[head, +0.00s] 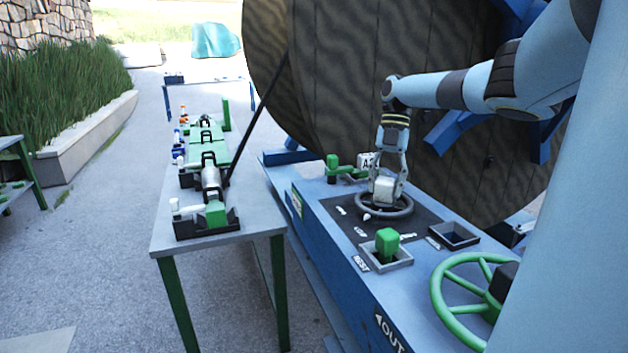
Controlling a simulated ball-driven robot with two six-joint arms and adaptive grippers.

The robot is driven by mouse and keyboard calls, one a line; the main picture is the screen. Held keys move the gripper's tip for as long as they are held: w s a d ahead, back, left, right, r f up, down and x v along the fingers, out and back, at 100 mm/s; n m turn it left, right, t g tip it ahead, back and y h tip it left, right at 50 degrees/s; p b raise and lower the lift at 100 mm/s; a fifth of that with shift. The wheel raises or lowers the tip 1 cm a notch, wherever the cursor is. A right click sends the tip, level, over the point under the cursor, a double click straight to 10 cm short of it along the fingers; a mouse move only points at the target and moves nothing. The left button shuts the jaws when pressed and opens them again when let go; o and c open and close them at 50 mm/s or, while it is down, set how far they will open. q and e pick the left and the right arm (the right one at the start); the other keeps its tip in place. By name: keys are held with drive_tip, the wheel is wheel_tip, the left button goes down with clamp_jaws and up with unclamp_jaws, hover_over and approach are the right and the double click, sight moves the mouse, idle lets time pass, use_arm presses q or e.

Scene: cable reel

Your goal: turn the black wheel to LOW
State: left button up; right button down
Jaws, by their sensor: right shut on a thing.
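The black wheel (398,212) lies flat on a dark panel (336,217) on the blue machine. White marks sit around it on the panel, one in front of the rim and others to the left and right; they are too small to read surely. A small white pointer (366,217) shows at the wheel's front left rim. My right gripper (385,194) points down from above and is shut on the middle of the wheel, hiding its hub. My left gripper is not in view.
A green block (387,242) stands in a square holder marked REST, with an empty square holder (454,235) to its right. A green handwheel (447,302) is at front right. The big wooden reel (340,85) rises behind. A grey table (177,235) with clamps stands left.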

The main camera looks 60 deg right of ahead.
idle(0.4)
drive_tip(key=c, duration=0.7)
unclamp_jaws()
drive_tip(key=shift+f, duration=0.1)
drive_tip(key=shift+v, duration=6.05)
drive_tip(key=shift+f, duration=0.1)
